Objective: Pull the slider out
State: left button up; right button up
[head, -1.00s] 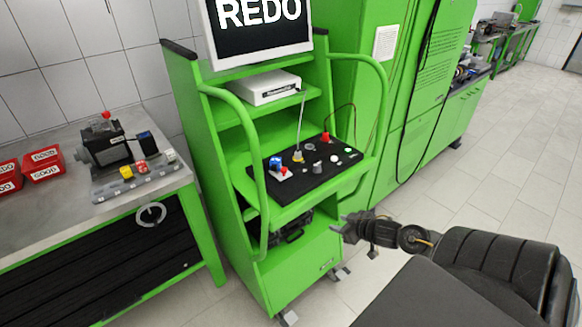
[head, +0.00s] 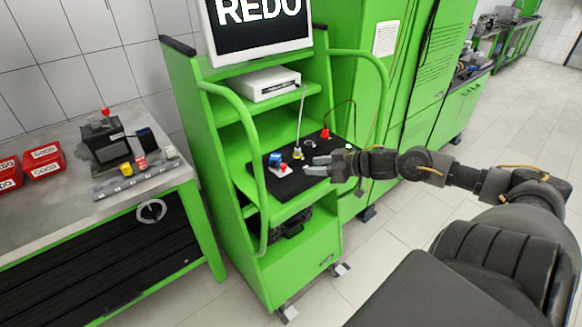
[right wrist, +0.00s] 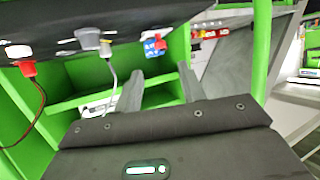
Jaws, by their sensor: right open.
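The black panel (head: 262,186) lies on the shelf of the green testbench. A small blue part (head: 275,160) and a white part with a red knob (head: 285,170) stand near its left side. I cannot tell for sure which part is the slider. My right gripper (head: 309,165) is open and empty over the right half of the panel, right of these parts, and hides fittings there. In the right wrist view, the fingers (right wrist: 160,84) are spread, with the blue part (right wrist: 152,46) beyond them and not touching. My left gripper is not in view.
Green handrails (head: 252,150) rise at both sides of the panel. A cable (head: 301,115) stands up from the panel, and a red connector (head: 325,134) sits behind my gripper. A monitor (head: 258,30) is above. A workbench (head: 75,215) with red bins (head: 43,161) stands left.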

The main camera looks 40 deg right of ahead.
aim_at(285, 166)
jog(key=x, duration=0.8)
jog(key=shift+w+a+p, duration=0.15)
jog(key=shift+w+p, duration=0.15)
jog(key=shift+p, duration=0.1)
jog(key=shift+w+a+f, duration=0.25)
jog(key=shift+w+f, duration=0.05)
jog(key=shift+w, duration=0.2)
grip_shut()
